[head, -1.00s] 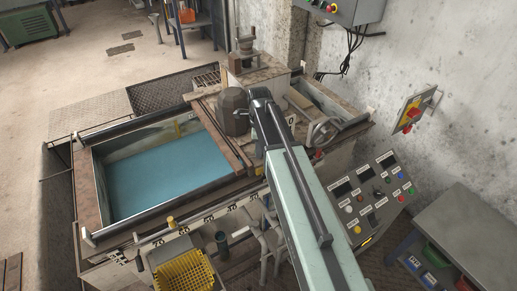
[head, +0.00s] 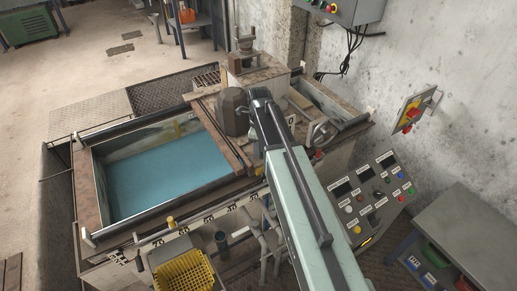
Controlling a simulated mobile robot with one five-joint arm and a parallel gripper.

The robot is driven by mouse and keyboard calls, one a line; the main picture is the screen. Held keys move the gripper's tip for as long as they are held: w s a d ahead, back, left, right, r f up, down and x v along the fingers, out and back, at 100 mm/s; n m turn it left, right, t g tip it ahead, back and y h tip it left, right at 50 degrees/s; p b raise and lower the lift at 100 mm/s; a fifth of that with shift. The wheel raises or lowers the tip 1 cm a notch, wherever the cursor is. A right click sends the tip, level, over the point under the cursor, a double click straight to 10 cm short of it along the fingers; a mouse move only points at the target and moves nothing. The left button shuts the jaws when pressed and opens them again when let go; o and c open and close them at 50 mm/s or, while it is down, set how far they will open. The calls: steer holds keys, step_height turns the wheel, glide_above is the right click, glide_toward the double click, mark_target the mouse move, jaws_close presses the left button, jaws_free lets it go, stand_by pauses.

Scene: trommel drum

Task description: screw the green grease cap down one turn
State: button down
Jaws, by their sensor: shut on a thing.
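The green grease cap does not show; it seems to be hidden behind my arm or the parts around it. My arm runs up from the lower right and ends in a dark wrist over the back right of the trommel tank (head: 205,140). The fingers of my gripper are hidden behind my own arm, so their grip on the cap cannot be seen. A dark, faceted rounded block (head: 234,110) stands directly left of the arm's end, at the tank's right edge.
Blue water (head: 160,175) fills the tank left of my arm. A yellow mesh basket (head: 184,273) sits in front. A control panel (head: 370,200) and a grey bench (head: 465,240) stand right, below a wall switch (head: 412,110). Open floor lies at the upper left.

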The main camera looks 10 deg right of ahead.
steer(key=c, duration=1.1)
jaws_free()
steer(key=shift+o, duration=0.2)
step_height(320, 180, up, 8)
steer(key=p, duration=0.8)
steer(key=shift+f, duration=0.1)
